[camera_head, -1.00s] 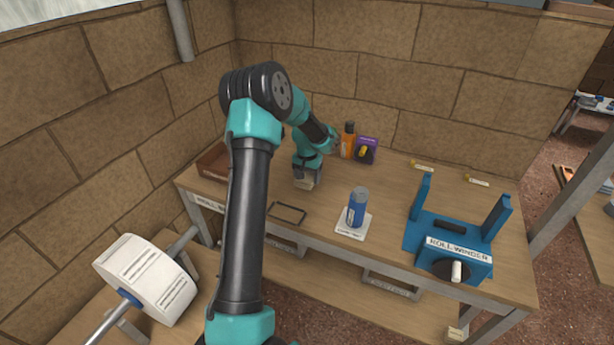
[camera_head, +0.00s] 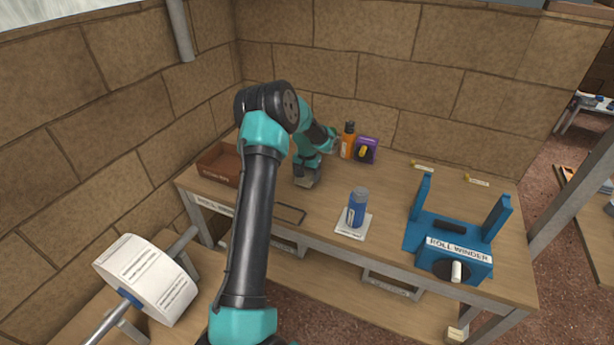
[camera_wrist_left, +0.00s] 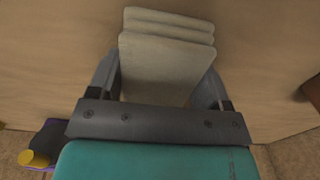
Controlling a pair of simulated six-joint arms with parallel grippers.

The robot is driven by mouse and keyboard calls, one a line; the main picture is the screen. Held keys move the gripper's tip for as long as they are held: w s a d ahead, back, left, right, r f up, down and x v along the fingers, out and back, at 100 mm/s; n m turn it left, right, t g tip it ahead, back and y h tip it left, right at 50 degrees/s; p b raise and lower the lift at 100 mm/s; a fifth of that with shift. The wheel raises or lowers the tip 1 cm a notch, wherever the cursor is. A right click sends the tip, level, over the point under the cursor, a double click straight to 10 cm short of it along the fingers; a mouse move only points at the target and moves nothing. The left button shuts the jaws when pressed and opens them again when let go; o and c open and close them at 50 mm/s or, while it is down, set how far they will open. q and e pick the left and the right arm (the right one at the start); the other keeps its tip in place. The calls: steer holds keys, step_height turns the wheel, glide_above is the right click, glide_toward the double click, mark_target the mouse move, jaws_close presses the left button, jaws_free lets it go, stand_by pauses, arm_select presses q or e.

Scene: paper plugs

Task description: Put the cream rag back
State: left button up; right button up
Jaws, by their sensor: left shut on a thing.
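The cream rag is a folded, layered pad that shows clearly in the left wrist view (camera_wrist_left: 166,58). It sits between the two fingers of my left gripper (camera_wrist_left: 160,82), which is shut on it. In the head view my left gripper (camera_head: 306,178) is low over the back left part of the workbench (camera_head: 330,205), pointing down. There the rag is mostly hidden by the gripper. I cannot tell whether the rag touches the bench top. A dark rectangular outline (camera_head: 291,208) lies on the bench in front of the gripper, partly covered by my arm. My right gripper is not in view.
A brown open box (camera_head: 222,166) stands left of the gripper. An orange bottle (camera_head: 348,142) and a purple box (camera_head: 366,150) stand behind it. A blue can (camera_head: 357,206) stands on a white card. The blue roll winder (camera_head: 450,235) is at the right.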

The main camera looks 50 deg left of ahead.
mark_target(307, 173)
arm_select(q)
steer(key=shift+f, duration=0.25)
steer(key=shift+f, duration=0.1)
steer(key=o, duration=0.9)
step_height(307, 173, up, 12)
steer(key=shift+r, duration=0.15)
steer(key=shift+d, duration=0.1)
stand_by(0.6)
